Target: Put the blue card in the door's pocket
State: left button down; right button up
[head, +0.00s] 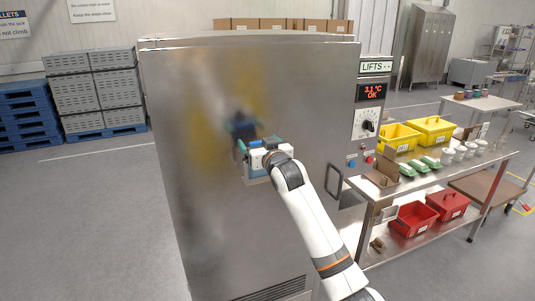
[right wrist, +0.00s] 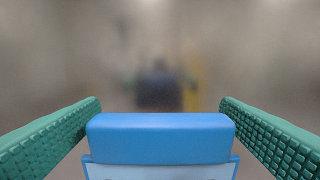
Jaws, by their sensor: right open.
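The blue card (right wrist: 160,138) shows in the right wrist view as a broad blue bar with a paler lower part. A thin pale rim crosses its lower part; it looks like the door's pocket (right wrist: 238,168), but I cannot tell how deep the card sits. My right gripper (head: 259,148) is at the steel door (head: 215,220), its green fingers open on either side of the card with a gap at each side. In the head view the card (head: 257,162) is small and partly hidden by my wrist. My left gripper is not in view.
The door has a handle (head: 334,181) at its right edge. A control panel (head: 367,122) is beside it. A steel table (head: 412,182) at the right holds yellow bins (head: 398,137), green items and white cups, with red bins (head: 413,217) below.

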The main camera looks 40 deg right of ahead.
jog(key=b+v, duration=0.3)
jog(key=v, duration=0.8)
jog(key=shift+d, duration=0.1)
dwell(0.5)
